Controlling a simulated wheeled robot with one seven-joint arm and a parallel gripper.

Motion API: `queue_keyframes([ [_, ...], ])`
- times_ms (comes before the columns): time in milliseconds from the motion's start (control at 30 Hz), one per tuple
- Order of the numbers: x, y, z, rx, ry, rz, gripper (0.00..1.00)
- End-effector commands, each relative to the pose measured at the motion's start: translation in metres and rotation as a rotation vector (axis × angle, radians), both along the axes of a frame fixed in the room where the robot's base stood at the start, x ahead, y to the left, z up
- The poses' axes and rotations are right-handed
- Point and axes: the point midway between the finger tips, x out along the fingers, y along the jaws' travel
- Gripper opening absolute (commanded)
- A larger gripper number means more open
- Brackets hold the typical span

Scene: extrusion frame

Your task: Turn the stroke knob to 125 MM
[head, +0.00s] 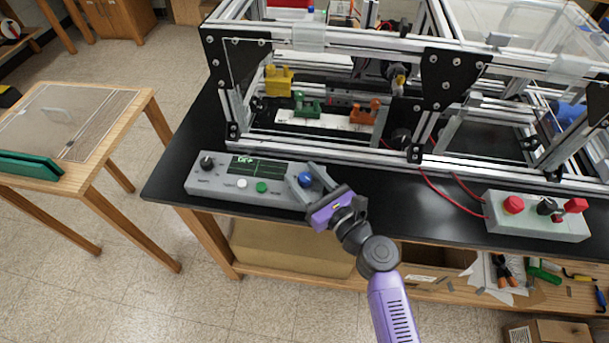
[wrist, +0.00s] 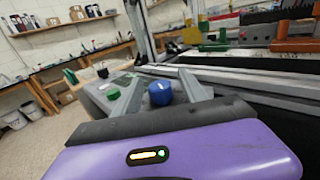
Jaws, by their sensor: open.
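The control box (head: 222,184) is a long grey panel at the front left of the black table. It carries a dark screen (head: 258,168) with green text, a black knob (head: 206,162) at its left, a white button (head: 242,183), a green button (head: 262,187) and a blue knob (head: 305,180) at its right end. I cannot tell which knob is the stroke knob; the labels are too small to read. My gripper (head: 306,178) is open, with its fingers on either side of the blue knob. In the wrist view the blue knob (wrist: 160,93) stands between the two grey fingers (wrist: 162,92), apparently with gaps.
The aluminium extrusion frame (head: 330,150) stands just behind the control box. A second grey box (head: 537,228) with a red button and a red switch is at the right, with red cables. A wooden table (head: 75,125) stands at the left. The black table top (head: 440,205) between the boxes is mostly clear.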

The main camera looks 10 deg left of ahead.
Motion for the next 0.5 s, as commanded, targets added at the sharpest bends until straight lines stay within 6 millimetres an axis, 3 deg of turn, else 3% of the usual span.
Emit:
queue_keyframes([
  [133, -0.0002, 0.0001, 0.0, 0.0, 0.0, 0.0, 0.5],
  [400, -0.0004, -0.0001, 0.0, 0.0, 0.0, 0.0, 0.0],
  [500, -0.0004, -0.0002, 0.0, 0.0, 0.0, 0.0, 0.0],
])
